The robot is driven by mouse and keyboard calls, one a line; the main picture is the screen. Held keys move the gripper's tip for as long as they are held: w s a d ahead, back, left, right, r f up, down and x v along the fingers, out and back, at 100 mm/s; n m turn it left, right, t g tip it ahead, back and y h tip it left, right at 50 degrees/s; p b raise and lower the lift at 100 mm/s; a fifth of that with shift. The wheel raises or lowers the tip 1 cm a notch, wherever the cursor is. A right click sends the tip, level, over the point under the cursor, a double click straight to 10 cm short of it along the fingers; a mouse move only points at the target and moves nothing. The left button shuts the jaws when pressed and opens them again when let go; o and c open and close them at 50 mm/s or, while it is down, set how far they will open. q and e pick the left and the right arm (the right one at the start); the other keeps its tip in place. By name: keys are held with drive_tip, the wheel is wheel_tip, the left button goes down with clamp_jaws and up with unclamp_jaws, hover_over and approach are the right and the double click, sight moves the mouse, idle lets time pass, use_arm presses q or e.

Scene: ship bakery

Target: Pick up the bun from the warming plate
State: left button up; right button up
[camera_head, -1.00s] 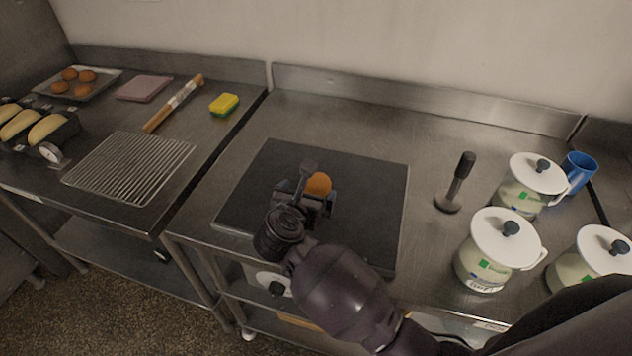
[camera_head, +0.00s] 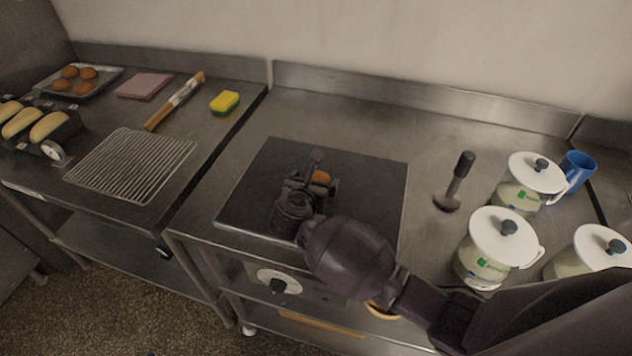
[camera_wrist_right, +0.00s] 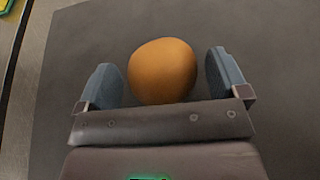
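The orange-brown bun (camera_head: 322,176) lies on the dark warming plate (camera_head: 375,190) on the right-hand counter. In the head view my right gripper covers most of it. In the right wrist view the bun (camera_wrist_right: 162,70) sits between the two blue-grey fingers of my right gripper (camera_wrist_right: 168,78). The fingers are open, with a gap on each side of the bun. The gap looks narrower on the left than wider space on the right is hard to judge. My left gripper is not in view.
The plate around the bun is clear.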

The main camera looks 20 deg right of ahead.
drive_tip(key=c, duration=0.7)
drive_tip(key=shift+o, duration=0.2)
drive_tip(key=shift+r, duration=0.1)
